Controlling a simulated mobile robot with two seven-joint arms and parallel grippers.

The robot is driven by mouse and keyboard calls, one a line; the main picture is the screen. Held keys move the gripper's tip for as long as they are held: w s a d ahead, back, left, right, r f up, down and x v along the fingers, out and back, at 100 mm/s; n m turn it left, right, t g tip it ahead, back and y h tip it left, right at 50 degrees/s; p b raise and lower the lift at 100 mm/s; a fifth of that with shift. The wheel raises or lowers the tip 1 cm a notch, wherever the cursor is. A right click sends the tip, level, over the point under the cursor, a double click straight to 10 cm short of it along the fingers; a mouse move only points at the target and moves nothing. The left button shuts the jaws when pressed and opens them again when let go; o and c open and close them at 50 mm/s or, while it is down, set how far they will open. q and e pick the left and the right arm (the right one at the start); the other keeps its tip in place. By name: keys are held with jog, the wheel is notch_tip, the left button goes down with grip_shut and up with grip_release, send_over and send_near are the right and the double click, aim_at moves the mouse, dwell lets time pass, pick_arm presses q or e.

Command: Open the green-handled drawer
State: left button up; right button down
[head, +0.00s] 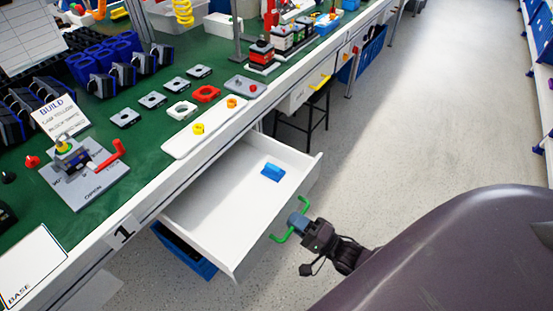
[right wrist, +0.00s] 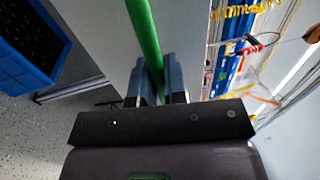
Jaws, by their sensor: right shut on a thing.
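The white drawer (head: 222,203) under the green workbench is pulled out and its inside shows in the head view. A blue block (head: 272,172) lies inside it. The green handle (head: 277,238) is on the drawer's front. My right gripper (head: 298,221) is shut on the green handle. In the right wrist view the green handle (right wrist: 143,35) runs between the two blue-grey fingers of my right gripper (right wrist: 157,80). My left gripper is not in view.
The green workbench top (head: 185,80) holds switch parts, blue bins and a red-handled rotary switch (head: 109,157). A blue bin (head: 188,254) stands below the drawer. A second drawer with a yellow handle (head: 319,82) is farther along. The floor to the right is clear.

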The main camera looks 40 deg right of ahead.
jog(key=shift+r+v, duration=0.15)
jog(key=shift+v, duration=0.65)
jog(key=shift+r+v, duration=0.15)
jog(key=shift+v, duration=0.7)
jog(key=shift+r+v, duration=0.2)
jog(key=shift+v, duration=0.6)
jog(key=shift+s, duration=0.1)
jog(key=c, duration=1.2)
grip_release()
jog(key=v, duration=1)
jog(key=shift+s, duration=0.4)
jog(key=shift+d, duration=0.1)
